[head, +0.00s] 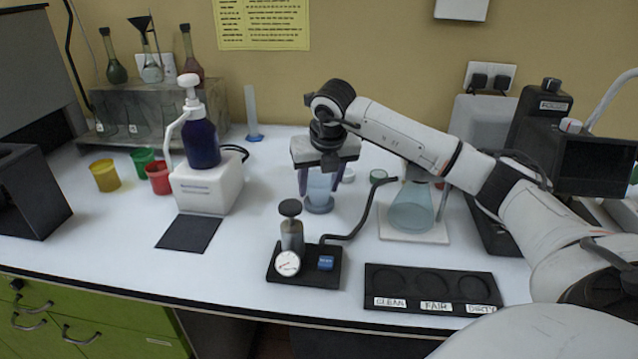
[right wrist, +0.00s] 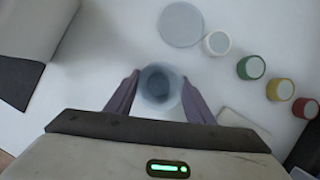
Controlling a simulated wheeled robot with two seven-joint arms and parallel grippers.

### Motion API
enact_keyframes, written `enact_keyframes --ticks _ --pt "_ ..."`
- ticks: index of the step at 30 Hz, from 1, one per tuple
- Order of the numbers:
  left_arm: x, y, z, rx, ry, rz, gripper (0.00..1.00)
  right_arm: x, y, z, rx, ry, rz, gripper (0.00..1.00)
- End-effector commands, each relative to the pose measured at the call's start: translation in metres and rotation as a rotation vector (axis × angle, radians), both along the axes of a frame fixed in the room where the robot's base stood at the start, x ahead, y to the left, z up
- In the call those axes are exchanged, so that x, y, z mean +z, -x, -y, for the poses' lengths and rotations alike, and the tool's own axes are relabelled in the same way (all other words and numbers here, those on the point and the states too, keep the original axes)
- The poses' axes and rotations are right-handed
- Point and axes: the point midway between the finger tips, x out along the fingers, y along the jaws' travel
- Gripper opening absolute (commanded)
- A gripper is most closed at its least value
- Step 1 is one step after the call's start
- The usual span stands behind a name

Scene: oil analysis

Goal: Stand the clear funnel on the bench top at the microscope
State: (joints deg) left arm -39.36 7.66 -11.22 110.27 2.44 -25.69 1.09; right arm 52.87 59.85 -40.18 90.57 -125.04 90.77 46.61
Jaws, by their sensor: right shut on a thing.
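My right gripper (head: 319,190) points down over the middle of the bench, its purple fingers shut on the clear funnel (head: 319,183). The funnel is a pale blue, see-through cup; in the right wrist view (right wrist: 160,86) its round mouth sits between both fingertips. A grey-blue round foot (head: 319,205) shows directly below it; I cannot tell whether it touches the bench. The microscope (head: 540,120), black with a screen, stands at the right, partly hidden by my right arm. The bench top (head: 115,245) is white. My left gripper is not in view.
A clear flask (head: 411,207) stands on a pale plate to the right. A hand pump with gauge (head: 290,250) and its hose lie in front. A black labelled tray (head: 432,288) is at the front right. A dispenser (head: 205,185) and black mat (head: 188,233) are left.

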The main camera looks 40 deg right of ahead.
Motion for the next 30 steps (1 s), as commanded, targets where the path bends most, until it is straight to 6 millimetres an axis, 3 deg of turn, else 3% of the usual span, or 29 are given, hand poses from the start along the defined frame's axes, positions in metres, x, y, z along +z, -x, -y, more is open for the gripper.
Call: enact_keyframes --ticks 2,3,6,18,30 --pt "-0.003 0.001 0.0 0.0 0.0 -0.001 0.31 -0.004 0.0 0.0 0.0 0.0 0.0 0.26" --pt "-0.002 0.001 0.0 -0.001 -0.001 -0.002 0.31 -0.003 0.0 0.0 0.0 0.0 0.0 0.54" --pt "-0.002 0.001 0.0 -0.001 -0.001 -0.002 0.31 -0.002 0.0 0.0 0.0 0.0 0.0 0.67" --pt "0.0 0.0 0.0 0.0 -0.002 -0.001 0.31 0.007 0.001 -0.001 0.002 0.0 0.003 0.67" --pt "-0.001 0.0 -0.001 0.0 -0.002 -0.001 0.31 0.082 0.028 -0.016 0.001 0.0 0.006 0.67"
